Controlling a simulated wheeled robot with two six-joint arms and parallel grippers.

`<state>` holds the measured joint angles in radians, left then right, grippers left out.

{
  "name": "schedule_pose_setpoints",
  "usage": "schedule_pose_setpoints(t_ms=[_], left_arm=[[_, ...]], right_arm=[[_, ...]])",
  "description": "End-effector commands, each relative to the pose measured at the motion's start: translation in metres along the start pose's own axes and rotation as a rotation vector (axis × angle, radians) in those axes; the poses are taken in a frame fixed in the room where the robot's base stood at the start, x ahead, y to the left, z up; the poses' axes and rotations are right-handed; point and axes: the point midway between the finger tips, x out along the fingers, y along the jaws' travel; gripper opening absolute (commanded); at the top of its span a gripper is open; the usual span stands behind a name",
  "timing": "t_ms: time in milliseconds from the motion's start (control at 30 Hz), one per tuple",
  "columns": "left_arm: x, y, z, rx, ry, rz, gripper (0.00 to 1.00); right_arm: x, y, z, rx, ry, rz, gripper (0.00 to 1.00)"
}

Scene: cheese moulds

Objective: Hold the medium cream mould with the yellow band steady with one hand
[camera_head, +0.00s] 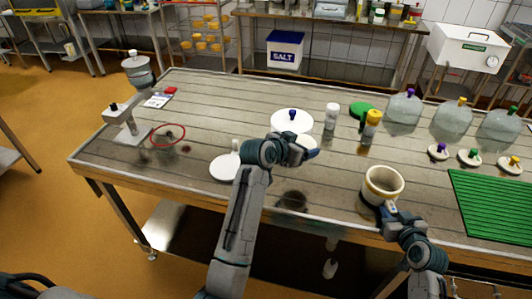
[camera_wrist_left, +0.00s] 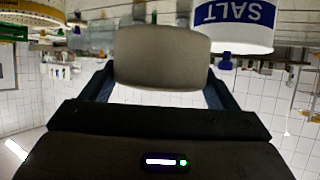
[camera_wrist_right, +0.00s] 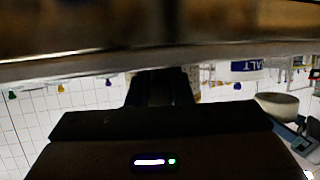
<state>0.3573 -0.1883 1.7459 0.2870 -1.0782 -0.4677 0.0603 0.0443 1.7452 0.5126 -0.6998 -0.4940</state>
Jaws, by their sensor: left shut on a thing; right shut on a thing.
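The cream mould with the yellow band (camera_head: 372,197) is at the front right of the table in the head view, upright with its open top up. My right gripper (camera_head: 390,208) is shut on its near wall. My left gripper (camera_head: 308,153) is over the middle of the table, to the left of the mould. It is shut on a pale rounded thing (camera_wrist_left: 162,57), mostly hidden behind the gripper in the head view.
A green ribbed mat (camera_head: 495,205) lies right of the mould. Three knobbed lids, one with a purple knob (camera_head: 438,151), and several bottles stand behind. A white container with a purple knob (camera_head: 291,121) is behind my left gripper. A white disc (camera_head: 224,169) lies left.

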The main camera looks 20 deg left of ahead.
Motion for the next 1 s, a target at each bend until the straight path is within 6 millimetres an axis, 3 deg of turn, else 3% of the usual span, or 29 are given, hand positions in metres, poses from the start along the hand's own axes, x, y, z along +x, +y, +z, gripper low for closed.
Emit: schedule_pose_setpoints(t_ms=[33, 200, 400, 600, 700, 1000], left_arm=[[0.019, 0.010, -0.009, 0.027, 0.002, 0.062, 0.67], [0.070, 0.062, -0.023, 0.144, 0.003, 0.314, 0.67], [0.103, 0.138, -0.039, 0.301, 0.005, 0.638, 0.67], [0.111, 0.198, -0.053, 0.421, 0.004, 0.886, 0.67], [0.110, 0.216, -0.057, 0.457, 0.003, 0.960, 0.67], [0.108, 0.231, -0.061, 0.488, 0.002, 1.023, 0.67]], right_arm=[[0.000, 0.000, 0.001, 0.000, -0.002, 0.000, 0.00], [0.000, 0.000, 0.001, 0.000, -0.002, 0.000, 0.00], [0.000, 0.000, 0.001, 0.000, -0.002, 0.000, 0.00], [0.000, 0.000, 0.001, 0.000, -0.003, 0.000, 0.00], [0.000, 0.000, 0.001, 0.000, -0.003, 0.000, 0.00], [0.000, 0.000, 0.002, 0.000, -0.003, 0.000, 0.00]])
